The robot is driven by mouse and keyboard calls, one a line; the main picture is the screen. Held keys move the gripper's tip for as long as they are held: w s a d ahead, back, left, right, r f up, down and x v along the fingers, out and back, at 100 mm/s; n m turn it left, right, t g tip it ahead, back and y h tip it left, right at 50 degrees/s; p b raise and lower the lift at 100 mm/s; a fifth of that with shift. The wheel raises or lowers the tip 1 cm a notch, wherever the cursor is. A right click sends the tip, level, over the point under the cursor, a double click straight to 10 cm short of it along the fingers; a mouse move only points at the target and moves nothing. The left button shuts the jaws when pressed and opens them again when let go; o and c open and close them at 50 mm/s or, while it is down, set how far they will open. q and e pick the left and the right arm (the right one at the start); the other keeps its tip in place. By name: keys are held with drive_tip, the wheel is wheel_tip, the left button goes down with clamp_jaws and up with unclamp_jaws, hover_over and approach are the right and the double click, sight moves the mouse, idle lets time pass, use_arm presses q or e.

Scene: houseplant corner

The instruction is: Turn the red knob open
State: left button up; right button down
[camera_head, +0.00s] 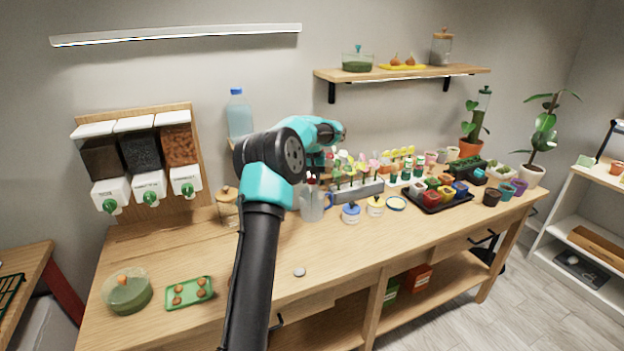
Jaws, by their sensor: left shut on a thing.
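My left arm rises from the bottom middle and bends away toward the wall. Its dark gripper (313,177) is at the far end, partly covered by my own teal links. It is shut on a small red part, which I take as the red knob (311,182); little of it shows, and its turn angle cannot be told. A clear jug (311,205) with a blue handle stands on the bench just below. A blue-capped water bottle (239,114) stands upright behind my arm to the left. My right gripper is not in view.
Three dispensers (148,187) with green knobs stand at the left. A green tray (190,292) and a glass bowl (128,292) lie at the front left of the bench (330,256). Flowers, jars and small pots crowd the right. The bench's front middle is mostly clear.

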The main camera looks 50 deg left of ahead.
sight(309, 180)
use_arm(q)
drive_tip(key=m, duration=0.6)
drive_tip(key=shift+s+a, duration=0.15)
drive_tip(key=shift+a, duration=0.15)
drive_tip(key=m, duration=0.6)
drive_tip(key=shift+a, duration=0.2)
drive_tip(key=o, duration=0.9)
wheel_tip(309, 180, up, 17)
drive_tip(key=shift+r, duration=0.2)
idle(0.4)
idle(0.3)
